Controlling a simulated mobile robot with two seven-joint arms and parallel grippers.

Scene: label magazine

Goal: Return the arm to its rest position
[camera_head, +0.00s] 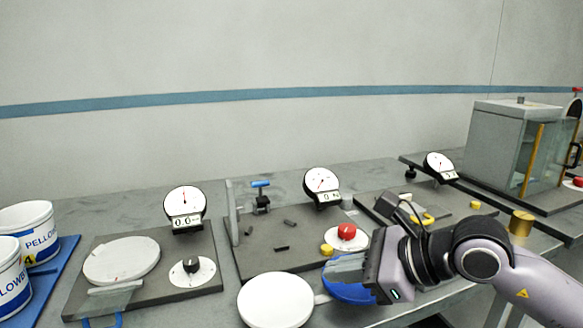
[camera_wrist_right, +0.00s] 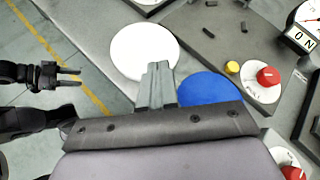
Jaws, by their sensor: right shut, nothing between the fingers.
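My right gripper (camera_head: 332,268) reaches in from the right in the head view, above the front edge of the bench. Its grey fingers are together and empty. In the right wrist view its fingertips (camera_wrist_right: 157,68) lie over the edge of a white round disc (camera_wrist_right: 145,51), with a blue round disc (camera_wrist_right: 208,88) to the right. My left gripper (camera_wrist_right: 68,77) shows at the left of the wrist view, over the floor, with its two dark fingers apart and nothing between them. I do not make it out in the head view.
The bench (camera_head: 130,208) carries several dark plates with dial gauges (camera_head: 322,184), a red knob (camera_head: 346,231) and small dark parts. White buckets (camera_head: 28,232) stand at the left, a glass-sided cabinet (camera_head: 513,140) at the back right. Open floor (camera_wrist_right: 40,40) lies in front of the bench.

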